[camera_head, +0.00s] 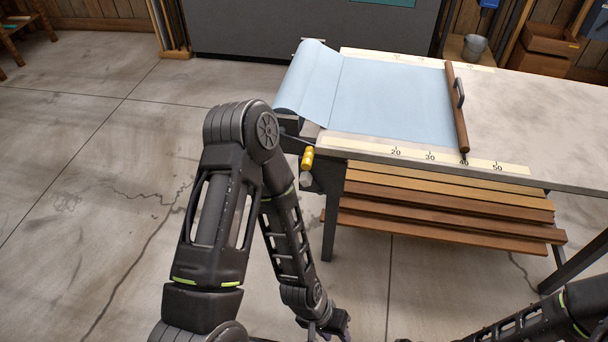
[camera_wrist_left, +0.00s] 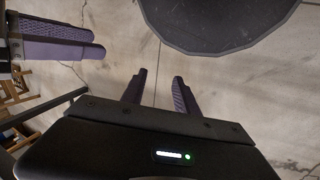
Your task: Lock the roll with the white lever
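A light blue sheet (camera_head: 390,100) lies on the table, and its left end curves up over a roll (camera_head: 307,80) at the table's left end. A yellow grip (camera_head: 307,158) with a pale grey knob (camera_head: 306,179) below it hangs at the roll's near end. I cannot tell whether this is the white lever; my left arm hides part of that corner. My left gripper (camera_head: 328,328) is low in front of the table, apart from the roll; in the wrist view its fingers (camera_wrist_left: 158,90) are apart and empty. Purple fingers, apparently my right gripper (camera_wrist_left: 60,40), show at left there.
A brown bar with a grey handle (camera_head: 457,110) lies across the sheet's right edge. A numbered ruler strip (camera_head: 430,155) runs along the near edge. Wooden boards (camera_head: 440,200) are stacked under the table. The floor (camera_head: 90,150) to the left is clear.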

